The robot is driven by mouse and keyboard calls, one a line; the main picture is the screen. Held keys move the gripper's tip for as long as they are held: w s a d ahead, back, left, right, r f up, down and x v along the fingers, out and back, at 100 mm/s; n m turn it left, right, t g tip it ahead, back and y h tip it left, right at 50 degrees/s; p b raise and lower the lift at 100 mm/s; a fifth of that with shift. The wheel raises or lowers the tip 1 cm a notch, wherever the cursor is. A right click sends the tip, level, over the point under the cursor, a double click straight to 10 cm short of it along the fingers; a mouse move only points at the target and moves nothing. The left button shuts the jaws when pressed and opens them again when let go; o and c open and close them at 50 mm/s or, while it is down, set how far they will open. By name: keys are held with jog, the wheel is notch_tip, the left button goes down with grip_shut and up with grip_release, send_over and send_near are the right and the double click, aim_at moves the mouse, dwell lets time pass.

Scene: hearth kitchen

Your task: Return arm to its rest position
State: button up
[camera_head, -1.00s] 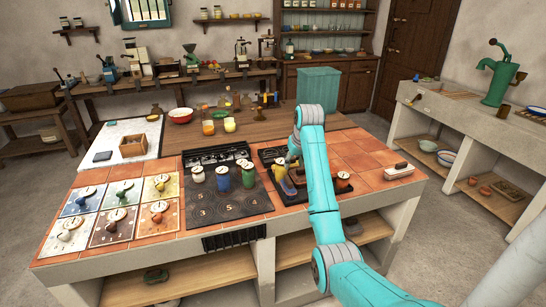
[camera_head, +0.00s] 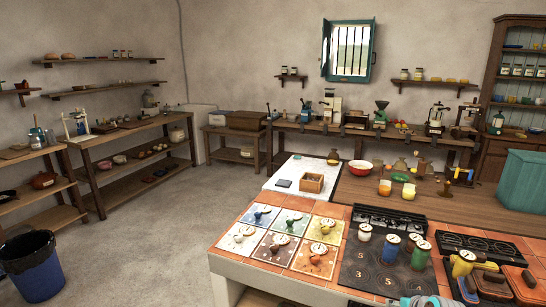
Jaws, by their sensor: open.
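Only a small teal and grey piece of my arm (camera_head: 418,301) shows, at the bottom edge right of centre, in front of the tiled island. My gripper is not in view, so its pose and jaws are hidden. The tiled island (camera_head: 236,240) fills the lower right.
A dark bin (camera_head: 34,275) stands at lower left. The grey floor (camera_head: 150,240) between is clear.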

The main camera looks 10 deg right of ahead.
jog(key=s+a+f+t, duration=0.1)
jog(key=s+a+f, duration=0.8)
jog(key=a, duration=0.2)
jog(key=s+a+f+t, duration=0.1)
jog(key=s+a, duration=0.3)
jog(key=s, duration=0.3)
jog(key=s+a+f+t, duration=0.15)
jog(key=s+a, duration=0.25)
jog(key=s, duration=0.4)
jog(key=s+a+r+n, duration=0.1)
jog(key=s+a+r, duration=0.1)
jog(key=s+r, duration=0.3)
jog(key=s+a+r+t+y, duration=0.1)
jog(key=s+a+r, duration=0.2)
jog(key=s, duration=0.9)
jog(key=s+a+r+n+t, duration=0.1)
jog(key=s+a+r, duration=0.1)
jog(key=s+r, duration=0.6)
jog(key=shift+s+a+n, duration=0.15)
jog(key=shift+s+n, duration=0.15)
jog(key=shift+s, duration=0.45)
